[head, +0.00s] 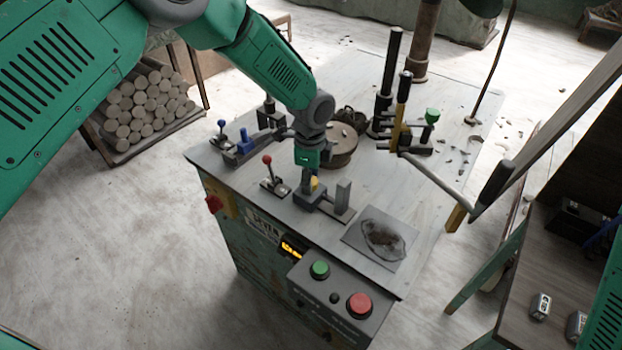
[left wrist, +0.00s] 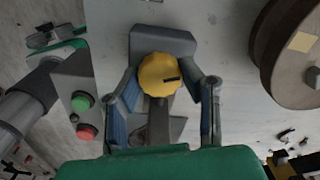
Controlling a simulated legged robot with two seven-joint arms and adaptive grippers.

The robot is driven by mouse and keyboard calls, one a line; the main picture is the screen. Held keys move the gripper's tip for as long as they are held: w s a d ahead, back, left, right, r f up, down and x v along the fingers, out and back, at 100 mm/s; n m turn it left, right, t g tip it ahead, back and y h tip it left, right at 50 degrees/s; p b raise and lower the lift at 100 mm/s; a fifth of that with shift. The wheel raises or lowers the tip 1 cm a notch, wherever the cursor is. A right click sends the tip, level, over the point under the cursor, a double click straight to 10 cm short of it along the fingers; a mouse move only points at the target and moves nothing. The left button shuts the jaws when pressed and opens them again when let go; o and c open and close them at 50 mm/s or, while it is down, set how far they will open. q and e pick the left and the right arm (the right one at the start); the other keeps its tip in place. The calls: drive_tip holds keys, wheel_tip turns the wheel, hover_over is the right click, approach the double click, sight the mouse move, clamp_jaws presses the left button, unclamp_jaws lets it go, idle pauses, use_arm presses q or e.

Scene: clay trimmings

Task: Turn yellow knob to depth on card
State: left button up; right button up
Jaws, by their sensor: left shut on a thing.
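The yellow knob (head: 315,184) sits on a dark grey block (head: 305,200) near the front of the table. My left gripper (head: 307,178) reaches down over it from above and hides much of it in the head view. In the left wrist view the knob (left wrist: 158,74) is round with a scalloped edge, and a short dark mark points right. The two fingers of my left gripper (left wrist: 167,80) stand on either side of it, shut on it. A pale lettered plate (head: 263,228) is on the table's side; its text is unclear. My right gripper is out of view.
A red-tipped lever (head: 268,160) and a blue-tipped lever (head: 222,124) stand left of the knob. A lit amber display (head: 292,247), green button (head: 320,270) and red button (head: 359,305) are in front. A round wooden drum (head: 341,150) stands behind. A long metal arm (head: 560,120) slants in from the right.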

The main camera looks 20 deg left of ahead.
use_arm(q)
drive_tip(key=shift+w+r, duration=0.15)
drive_tip(key=shift+w, duration=0.1)
drive_tip(key=o, duration=1.1)
drive_tip(key=shift+o, duration=0.2)
drive_tip(key=shift+s, duration=0.1)
wheel_tip(320, 180, up, 12)
